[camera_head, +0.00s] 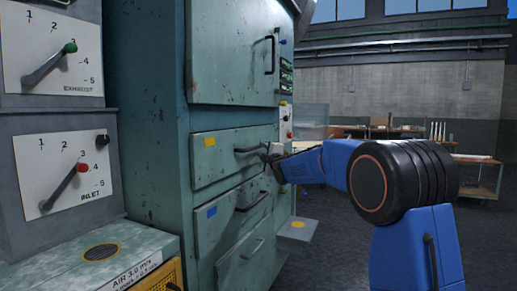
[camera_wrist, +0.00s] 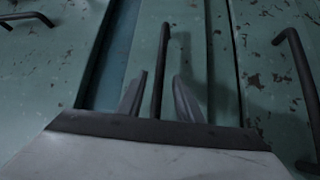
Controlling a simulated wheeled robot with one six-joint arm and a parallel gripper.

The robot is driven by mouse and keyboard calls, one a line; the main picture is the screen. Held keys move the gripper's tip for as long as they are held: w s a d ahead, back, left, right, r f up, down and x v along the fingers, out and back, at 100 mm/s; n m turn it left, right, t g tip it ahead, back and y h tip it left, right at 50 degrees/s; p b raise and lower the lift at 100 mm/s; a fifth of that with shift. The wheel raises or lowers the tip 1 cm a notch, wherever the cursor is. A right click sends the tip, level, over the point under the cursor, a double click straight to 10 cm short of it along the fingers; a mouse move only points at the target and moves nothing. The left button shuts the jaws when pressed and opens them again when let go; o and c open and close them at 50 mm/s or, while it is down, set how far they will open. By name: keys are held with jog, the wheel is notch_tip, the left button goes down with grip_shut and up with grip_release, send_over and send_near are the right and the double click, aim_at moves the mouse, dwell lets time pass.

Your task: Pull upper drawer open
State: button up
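The upper drawer (camera_head: 222,163) is a worn green front with a yellow label, set in the tall green cabinet below its door. It looks flush or nearly so. Its dark bar handle (camera_head: 247,150) is partly hidden by my gripper (camera_head: 272,153) at its right end. In the wrist view, a dark handle bar (camera_wrist: 163,55) runs between the two fingers of my gripper (camera_wrist: 160,85). A gap shows on each side of the bar, so the fingers are open around it and not visibly pressing on it.
A drawer with a blue label (camera_head: 217,222) and another drawer (camera_head: 240,268) lie below. The cabinet door (camera_head: 232,60) with its own handle is above. Exhaust and inlet lever panels (camera_head: 60,160) stand at left. Workbenches (camera_head: 478,178) are far off at right, with open floor before them.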

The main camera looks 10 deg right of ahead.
aim_at(259, 147)
jog(key=shift+w+a+r, duration=0.15)
jog(key=shift+w, duration=0.75)
jog(key=shift+w+a+r, duration=0.1)
jog(key=shift+w, duration=0.75)
jog(key=shift+w+a+r, duration=0.15)
jog(key=shift+w, duration=0.75)
grip_shut()
